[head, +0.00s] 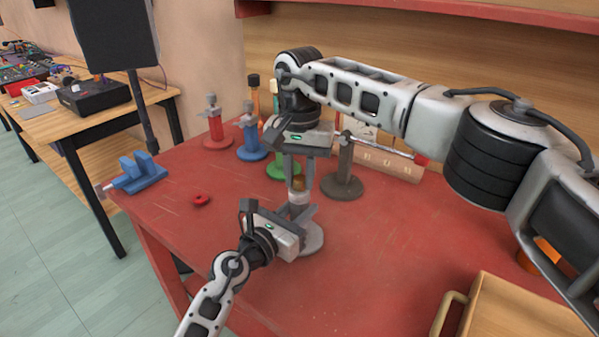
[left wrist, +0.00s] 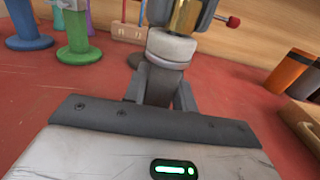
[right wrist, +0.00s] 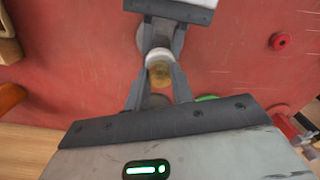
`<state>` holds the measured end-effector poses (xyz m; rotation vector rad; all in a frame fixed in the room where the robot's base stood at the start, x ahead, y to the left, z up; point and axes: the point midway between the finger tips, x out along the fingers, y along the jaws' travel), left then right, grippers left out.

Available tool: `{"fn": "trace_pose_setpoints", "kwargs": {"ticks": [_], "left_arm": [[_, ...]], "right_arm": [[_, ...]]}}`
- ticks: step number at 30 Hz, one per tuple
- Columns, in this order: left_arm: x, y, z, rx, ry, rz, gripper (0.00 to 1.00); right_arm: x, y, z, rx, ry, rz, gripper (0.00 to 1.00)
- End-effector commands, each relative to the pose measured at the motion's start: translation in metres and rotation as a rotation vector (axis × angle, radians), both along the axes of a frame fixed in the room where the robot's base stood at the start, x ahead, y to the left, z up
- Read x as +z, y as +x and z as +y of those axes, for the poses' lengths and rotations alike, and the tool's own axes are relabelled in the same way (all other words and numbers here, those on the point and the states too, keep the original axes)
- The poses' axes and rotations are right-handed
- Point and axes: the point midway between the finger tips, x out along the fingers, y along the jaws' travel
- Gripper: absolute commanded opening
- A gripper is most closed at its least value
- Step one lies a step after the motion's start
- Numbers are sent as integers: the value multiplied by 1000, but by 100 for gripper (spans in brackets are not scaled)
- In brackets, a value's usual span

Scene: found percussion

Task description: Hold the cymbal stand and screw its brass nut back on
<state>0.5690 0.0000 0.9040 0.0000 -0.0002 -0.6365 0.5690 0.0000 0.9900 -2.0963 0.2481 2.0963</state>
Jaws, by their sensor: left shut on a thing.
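The cymbal stand has a round grey base (head: 313,239) on the red table and a pale collar (head: 299,198) near its top, which also shows in the left wrist view (left wrist: 171,46). My left gripper (head: 302,214) is shut on the stand just below the collar. The brass nut (head: 298,183) is directly above the collar, upright, and also shows in the right wrist view (right wrist: 160,74). My right gripper (right wrist: 161,62) points down with one finger on each side of the nut. Whether its fingers press on the nut is unclear. The thread is hidden.
Red (head: 217,132), blue (head: 251,140) and green stands are at the back left, and a dark stand (head: 344,178) is behind the right gripper. A blue vise-like block (head: 138,174) and a small red disc (head: 201,200) lie left. A wooden box (head: 520,305) is front right.

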Motion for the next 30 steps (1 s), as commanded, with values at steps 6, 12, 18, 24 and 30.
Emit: {"fn": "trace_pose_setpoints", "kwargs": {"ticks": [6,12,18,24,30], "left_arm": [[-1,0,0,0,1,1,0],[-1,0,0,0,1,1,0],[-1,0,0,0,1,1,0],[-1,0,0,0,1,1,0],[-1,0,0,0,1,1,0]], "right_arm": [[0,0,0,-73,0,-1,0],[0,0,0,-501,0,-1,0],[0,0,0,-1014,0,-1,0],[-1,0,0,-1525,0,-1,0],[-1,0,0,-2038,0,0,0]]}}
